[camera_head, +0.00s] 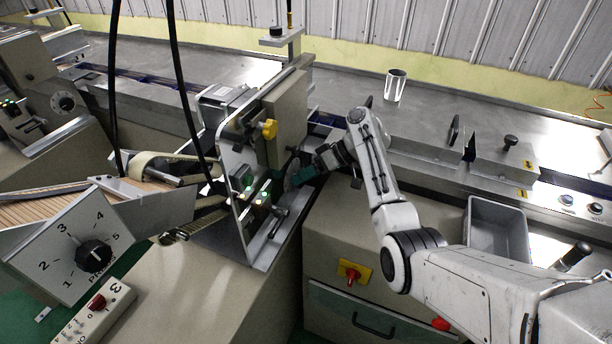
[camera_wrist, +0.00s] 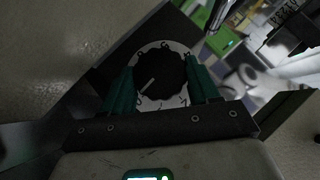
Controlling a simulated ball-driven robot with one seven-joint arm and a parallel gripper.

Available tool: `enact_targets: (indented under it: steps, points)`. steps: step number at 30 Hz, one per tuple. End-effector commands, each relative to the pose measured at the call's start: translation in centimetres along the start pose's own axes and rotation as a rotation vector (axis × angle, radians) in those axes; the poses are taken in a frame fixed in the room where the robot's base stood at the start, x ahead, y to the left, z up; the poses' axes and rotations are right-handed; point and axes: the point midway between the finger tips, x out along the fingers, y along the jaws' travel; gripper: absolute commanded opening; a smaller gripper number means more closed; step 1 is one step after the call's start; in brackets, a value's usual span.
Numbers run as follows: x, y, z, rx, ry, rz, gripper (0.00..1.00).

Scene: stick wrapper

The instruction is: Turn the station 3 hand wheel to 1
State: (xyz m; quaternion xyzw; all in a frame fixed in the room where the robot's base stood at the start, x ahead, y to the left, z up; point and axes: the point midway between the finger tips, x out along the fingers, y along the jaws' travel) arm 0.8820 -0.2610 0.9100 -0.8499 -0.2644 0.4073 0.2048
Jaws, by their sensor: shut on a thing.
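The station 3 hand wheel (camera_wrist: 163,74) shows in the wrist view as a black round knob on a pale numbered dial plate (camera_wrist: 146,103). A white pointer line on the knob slants to the lower left of the picture. The small numbers are too dim to read surely. My gripper (camera_wrist: 160,70) has its two green fingers on either side of the knob and is shut on it. In the head view my gripper (camera_head: 300,176) reaches in from the right to the upright metal plate (camera_head: 239,190); the wheel there is mostly hidden by the fingers and wrist.
A larger dial (camera_head: 94,253) marked 1 to 5 and a switch box (camera_head: 97,312) marked 3 stand at the lower left. A yellow knob (camera_head: 270,129) and small levers sit close to my gripper. A grey bin (camera_head: 497,229) and metal cup (camera_head: 395,86) are to the right.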

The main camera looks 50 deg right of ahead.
Motion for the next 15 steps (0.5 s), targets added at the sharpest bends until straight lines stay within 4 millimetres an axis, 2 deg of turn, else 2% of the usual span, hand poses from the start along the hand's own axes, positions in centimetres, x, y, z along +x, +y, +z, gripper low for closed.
enact_targets:
  steps: [5, 6, 13, 15]
  points:
    - [-0.01, 0.04, 0.03, 0.000, 0.000, 0.001, 0.30]
    - [-0.01, 0.04, 0.03, 0.000, 0.000, 0.001, 0.63]
    - [-0.01, 0.03, 0.03, 0.000, 0.000, 0.002, 0.85]
    - [-0.01, 0.03, 0.03, 0.000, 0.000, 0.002, 0.86]
